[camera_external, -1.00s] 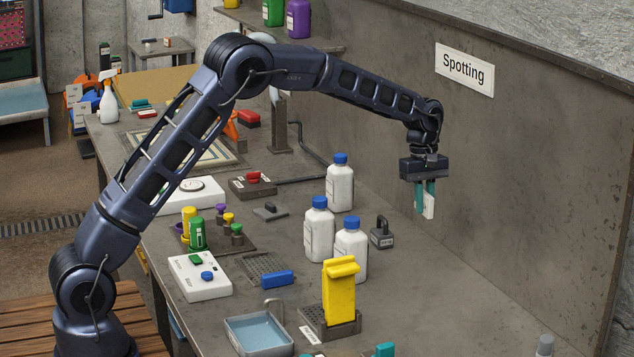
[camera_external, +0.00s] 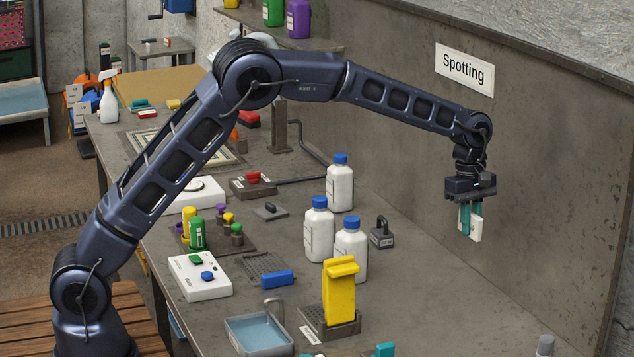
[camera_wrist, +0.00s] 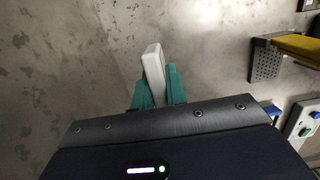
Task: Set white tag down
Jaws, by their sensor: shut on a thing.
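My gripper (camera_external: 469,219) hangs over the right part of the bench, with its teal fingers pointing down. It is shut on the white tag (camera_external: 477,224), a thin white slab that sticks out past the fingertips. The tag is held in the air, clear of the bench top. In the wrist view the white tag (camera_wrist: 153,72) shows between the two teal fingers of my gripper (camera_wrist: 158,86), slightly tilted. Part of the tag is hidden by the fingers.
A bare stretch of bench (camera_external: 450,300) lies below my gripper. To its left stand a yellow block in a perforated holder (camera_external: 340,290), several white bottles (camera_external: 351,250) and a dark weight (camera_external: 381,233). A wall with a Spotting sign (camera_external: 464,70) rises behind.

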